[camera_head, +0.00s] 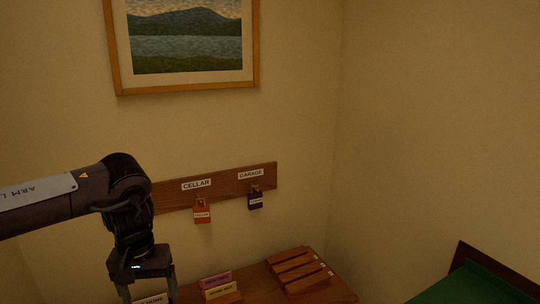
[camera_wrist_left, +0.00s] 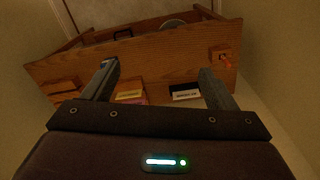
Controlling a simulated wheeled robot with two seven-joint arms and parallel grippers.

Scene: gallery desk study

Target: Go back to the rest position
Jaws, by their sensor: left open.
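My left gripper (camera_head: 147,290) hangs down at the lower left of the head view, fingers apart and its tips near the bottom edge. In the left wrist view the two fingers (camera_wrist_left: 157,72) are spread wide with nothing held between them. A wooden board and some cards show beyond them. My right gripper is not in view.
A wall rail (camera_head: 228,188) carries a red-orange tag (camera_head: 202,215) under CELLAR and a purple tag (camera_head: 255,202) under GARAGE. Pink (camera_head: 216,280) and yellow (camera_head: 220,290) cards and a slotted wooden rack (camera_head: 300,272) stand on the desk. A green surface (camera_head: 470,288) lies right.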

